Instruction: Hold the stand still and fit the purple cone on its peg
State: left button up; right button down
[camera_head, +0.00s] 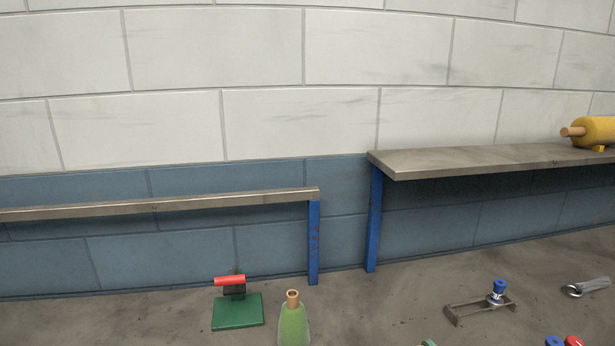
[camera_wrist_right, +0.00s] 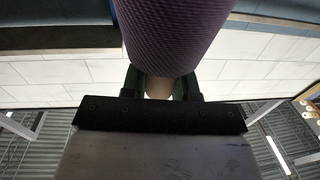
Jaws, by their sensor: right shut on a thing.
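The purple cone (camera_wrist_right: 175,35) fills the upper middle of the right wrist view, with a ribbed wound surface. Its pale bare tube end (camera_wrist_right: 158,88) points toward my wrist. My right gripper (camera_wrist_right: 160,84) is shut on this tube end, one dark finger on each side. The far end of the cone is out of frame. The head view shows neither of my grippers and not the purple cone. I cannot pick out the stand with its peg for certain in either view.
In the head view, a green-based device with a red bar (camera_head: 237,310) and a green cone (camera_head: 293,325) stand on the grey surface. A metal bracket with a blue knob (camera_head: 480,308) lies at right. A yellow cone (camera_head: 595,132) rests on the raised shelf (camera_head: 480,160). A rail (camera_head: 160,205) runs left.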

jog(key=s+m+h, duration=0.1)
jog(key=s+f+m+h, duration=0.1)
jog(key=s+h, duration=0.1)
jog(key=s+m+h, duration=0.1)
jog(key=s+h, duration=0.1)
jog(key=shift+s+d+f+t, duration=0.1)
jog(key=shift+d+f+t, duration=0.1)
jog(key=shift+d+t, duration=0.1)
